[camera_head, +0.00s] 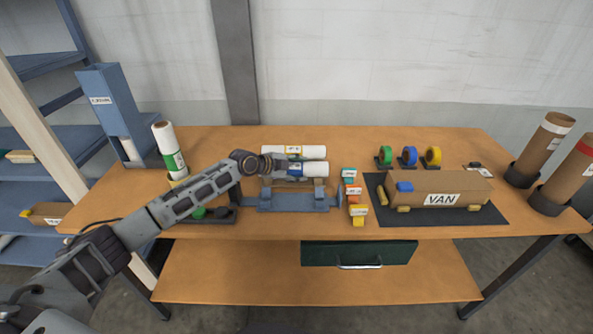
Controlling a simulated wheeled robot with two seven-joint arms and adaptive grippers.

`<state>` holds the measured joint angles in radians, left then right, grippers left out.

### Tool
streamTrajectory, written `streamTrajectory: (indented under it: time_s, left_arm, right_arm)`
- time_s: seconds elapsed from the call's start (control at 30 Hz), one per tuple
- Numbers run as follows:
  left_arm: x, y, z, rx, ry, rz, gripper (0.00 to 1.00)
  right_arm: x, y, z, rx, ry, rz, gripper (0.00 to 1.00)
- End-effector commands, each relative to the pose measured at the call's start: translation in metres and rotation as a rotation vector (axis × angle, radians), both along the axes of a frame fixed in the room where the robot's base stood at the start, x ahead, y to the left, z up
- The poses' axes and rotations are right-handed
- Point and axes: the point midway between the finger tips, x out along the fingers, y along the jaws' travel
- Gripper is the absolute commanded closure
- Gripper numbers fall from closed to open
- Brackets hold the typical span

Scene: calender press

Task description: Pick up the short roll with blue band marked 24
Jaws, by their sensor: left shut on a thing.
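The short white roll with a blue band (314,171) lies on its side at the blue-grey rack (292,204) in the middle of the table. Its number is too small to read. My left gripper (284,168) reaches in from the left and is shut on this roll near its blue band. The gripper hides the roll's left part. I cannot tell whether the roll is clear of the rack. My right gripper is not in view.
A white roll with a yellow band (312,152) lies just behind. A green-banded roll (169,147) stands left. Small labelled blocks (354,191) and a cardboard van (440,187) on a dark mat (490,216) are to the right. Tape rolls (409,155) stand behind the van.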

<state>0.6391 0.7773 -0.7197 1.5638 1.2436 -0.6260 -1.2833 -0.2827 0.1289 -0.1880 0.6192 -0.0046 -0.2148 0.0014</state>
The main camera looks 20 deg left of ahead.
Motion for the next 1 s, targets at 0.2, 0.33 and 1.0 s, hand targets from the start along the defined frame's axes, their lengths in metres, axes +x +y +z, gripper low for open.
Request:
streamTrajectory:
  time_s: [0.2,0.33,1.0]
  left_arm:
    - [0.001,0.001,0.022,0.001,-0.006,0.0,0.79]
    - [0.001,0.0,0.041,0.0,-0.007,0.0,0.79]
    - [0.001,0.0,0.098,-0.001,-0.003,0.0,0.79]
  right_arm:
    - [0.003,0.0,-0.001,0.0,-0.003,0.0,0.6]
    - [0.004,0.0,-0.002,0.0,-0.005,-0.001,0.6]
    - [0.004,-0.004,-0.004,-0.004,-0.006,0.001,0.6]
